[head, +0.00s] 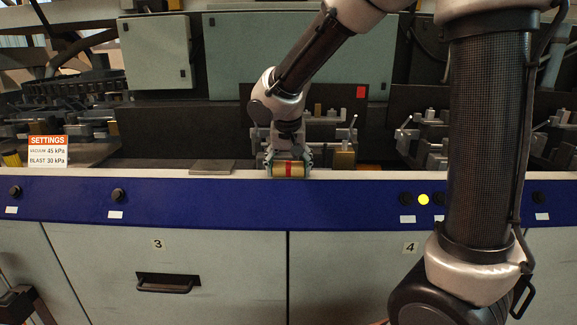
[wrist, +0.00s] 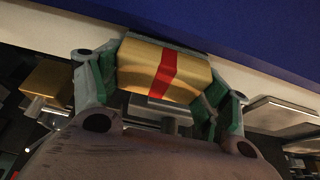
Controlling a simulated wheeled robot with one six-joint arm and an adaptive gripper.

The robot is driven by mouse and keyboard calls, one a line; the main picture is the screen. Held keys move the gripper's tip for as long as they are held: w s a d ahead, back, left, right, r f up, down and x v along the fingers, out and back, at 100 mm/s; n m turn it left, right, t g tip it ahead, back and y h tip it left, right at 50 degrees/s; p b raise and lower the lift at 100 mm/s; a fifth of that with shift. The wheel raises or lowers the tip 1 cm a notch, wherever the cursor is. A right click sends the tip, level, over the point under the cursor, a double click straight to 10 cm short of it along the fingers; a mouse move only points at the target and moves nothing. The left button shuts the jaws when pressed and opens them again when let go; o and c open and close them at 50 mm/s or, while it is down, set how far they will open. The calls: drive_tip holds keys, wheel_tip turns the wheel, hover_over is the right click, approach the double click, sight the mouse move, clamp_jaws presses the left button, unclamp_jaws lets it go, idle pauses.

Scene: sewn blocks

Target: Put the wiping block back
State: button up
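The wiping block (head: 288,169), tan-gold with a red band around its middle, is at the pale ledge along the top of the blue panel in the head view. In the wrist view the block (wrist: 140,63) sits crosswise between the green-padded fingers. My gripper (head: 289,160) points down, with one finger at each end of the block. In the wrist view my gripper (wrist: 165,75) appears shut on it, the pads against both ends. I cannot tell whether the block's underside touches the ledge.
A grey flat plate (head: 212,166) lies left of my gripper. A gold block on a metal fixture (head: 345,158) stands close on the right. A settings card (head: 47,151) stands at the far left. Buttons, one lit yellow (head: 423,199), line the blue panel (head: 230,205).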

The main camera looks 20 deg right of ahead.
drive_tip(key=o, duration=0.4)
drive_tip(key=shift+c, duration=0.2)
drive_tip(key=v, duration=1.1)
drive_tip(key=s+d+f+n, duration=0.1)
drive_tip(key=s+d+f, duration=0.1)
drive_tip(key=s+d, duration=0.6)
drive_tip(key=s+d+f+n+y, duration=0.1)
drive_tip(key=s+d+f+n, duration=0.1)
drive_tip(key=s+d, duration=0.6)
drive_tip(key=s, duration=0.6)
drive_tip(key=shift+s+n, duration=0.3)
drive_tip(key=shift+s, duration=0.05)
drive_tip(key=shift+d, duration=0.1)
